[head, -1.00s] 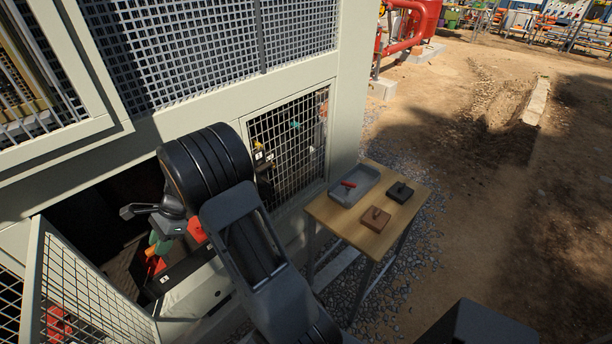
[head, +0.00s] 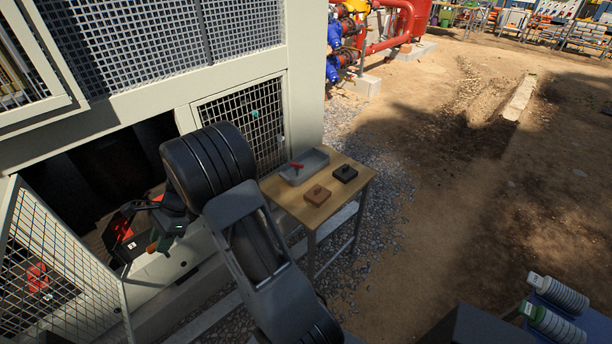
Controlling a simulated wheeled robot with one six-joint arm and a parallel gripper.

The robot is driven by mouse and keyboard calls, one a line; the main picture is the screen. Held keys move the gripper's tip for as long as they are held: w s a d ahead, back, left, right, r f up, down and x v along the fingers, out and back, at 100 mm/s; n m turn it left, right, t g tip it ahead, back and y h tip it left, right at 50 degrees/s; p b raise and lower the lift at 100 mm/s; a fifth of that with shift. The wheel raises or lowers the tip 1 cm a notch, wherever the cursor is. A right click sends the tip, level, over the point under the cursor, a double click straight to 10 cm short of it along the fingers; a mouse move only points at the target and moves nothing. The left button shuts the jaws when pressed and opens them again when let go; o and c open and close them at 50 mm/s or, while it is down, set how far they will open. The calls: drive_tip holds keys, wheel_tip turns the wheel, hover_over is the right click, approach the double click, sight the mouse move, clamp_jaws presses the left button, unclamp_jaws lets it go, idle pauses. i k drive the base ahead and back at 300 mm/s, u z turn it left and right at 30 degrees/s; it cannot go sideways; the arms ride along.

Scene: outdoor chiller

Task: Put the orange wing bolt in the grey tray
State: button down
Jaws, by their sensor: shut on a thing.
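The grey tray (head: 318,158) sits at the back of the small wooden table, right of my arm. A small red piece (head: 297,166) lies in it. My gripper (head: 158,232) is at the open lower bay of the chiller housing, left of the table and well apart from the tray. It is shut, and a small orange-brown piece (head: 153,240) shows at its tip. This looks like the orange wing bolt, but shade and my gripper hide most of it.
On the table (head: 312,218) are a brown block (head: 317,195) and a black block (head: 345,173). An open mesh door (head: 62,265) stands at the left, a shut mesh panel (head: 243,120) behind my arm. Insulators (head: 560,295) lie at the lower right. Gravel and bare ground are free to the right.

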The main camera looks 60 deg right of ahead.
sight(312, 163)
drive_tip(key=k, duration=0.15)
drive_tip(key=u, duration=2.7)
drive_tip(key=k, duration=2.45)
drive_tip(key=z, duration=2.25)
drive_tip(key=i, duration=0.5)
drive_tip(key=u, duration=0.05)
